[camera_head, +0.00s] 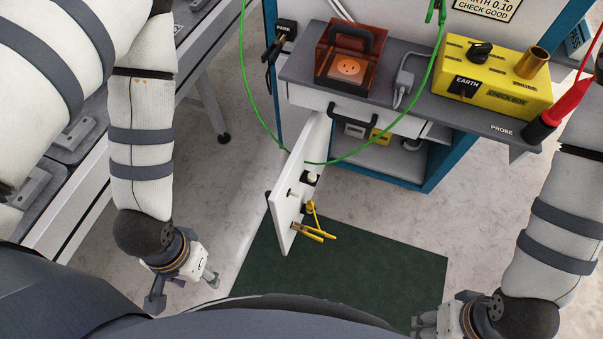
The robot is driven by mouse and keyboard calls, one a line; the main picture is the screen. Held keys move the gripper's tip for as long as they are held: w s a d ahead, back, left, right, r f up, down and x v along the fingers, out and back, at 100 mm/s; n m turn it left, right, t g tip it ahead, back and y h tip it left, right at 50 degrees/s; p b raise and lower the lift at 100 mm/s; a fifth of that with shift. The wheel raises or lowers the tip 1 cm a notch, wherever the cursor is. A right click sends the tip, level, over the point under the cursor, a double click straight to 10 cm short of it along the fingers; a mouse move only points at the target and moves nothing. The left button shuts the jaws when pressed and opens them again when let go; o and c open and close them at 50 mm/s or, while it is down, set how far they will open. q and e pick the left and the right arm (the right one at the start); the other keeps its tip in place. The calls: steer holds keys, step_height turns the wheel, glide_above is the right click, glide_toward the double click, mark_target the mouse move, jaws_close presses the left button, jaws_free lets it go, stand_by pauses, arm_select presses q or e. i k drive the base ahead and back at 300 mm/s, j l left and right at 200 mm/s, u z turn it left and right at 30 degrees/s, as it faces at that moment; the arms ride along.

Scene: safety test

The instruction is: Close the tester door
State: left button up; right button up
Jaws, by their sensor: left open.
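The white door (284,205) of the tester bench hangs open, swung out toward me from the blue-framed cabinet (427,180). Yellow-handled clips and small fittings are on its right face. A translucent orange-red cover with a dark handle (352,48) stands over a socket on the bench top. My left gripper (184,292) is open and empty, low at the left, apart from the door. My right gripper (424,324) is at the bottom edge, partly cut off; its finger state is unclear.
A yellow check box (492,78) and a red probe (556,108) are on the bench at right. A green cable (243,75) loops down past the top of the door. A dark green mat (340,270) lies on the floor. Grey rail-like equipment (85,170) stands at left.

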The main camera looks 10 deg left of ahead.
mark_target(296, 183)
steer(key=j+z, duration=0.3)
steer(key=j, duration=0.15)
steer(key=k+j+z, duration=0.15)
steer(key=j+z, duration=0.2)
steer(key=k+j+z, duration=0.3)
steer(key=j, duration=0.2)
steer(key=i+j+z, duration=0.15)
steer(key=j, duration=0.3)
steer(key=j+z, duration=0.15)
steer(key=j, duration=0.3)
steer(key=l+u, duration=0.15)
steer(key=k+l+u, duration=0.1)
steer(key=l, duration=0.3)
steer(key=l+u, duration=0.25)
steer(key=u, duration=0.15)
steer(key=l+u, duration=0.2)
steer(key=u, duration=0.2)
steer(key=k+l+u, duration=0.1)
steer(key=u, duration=0.3)
steer(key=i+j, duration=0.1)
steer(key=j, duration=0.4)
